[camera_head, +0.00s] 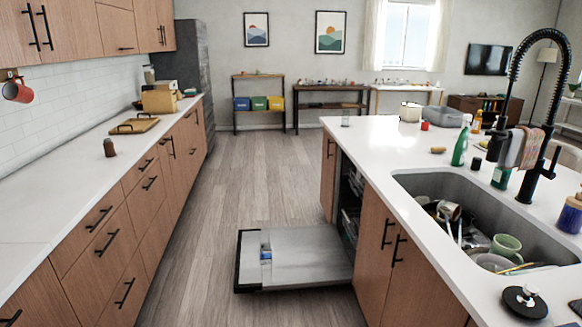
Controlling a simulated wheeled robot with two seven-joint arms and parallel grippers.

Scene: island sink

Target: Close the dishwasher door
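The dishwasher door (305,262) is folded fully down and lies flat just above the floor, sticking out from the island to the left. Its inner side faces up, with a small blue and white detergent compartment (266,254) and a dark edge at the far left end. The dark opening of the dishwasher (349,200) shows in the island's side, with racks inside that I see only in part. Neither of my grippers is in view.
The island (390,150) with a sink (480,215) full of dishes stands at the right. A long counter with wooden drawers (110,235) runs along the left. The wooden floor (240,180) between them is clear apart from the door.

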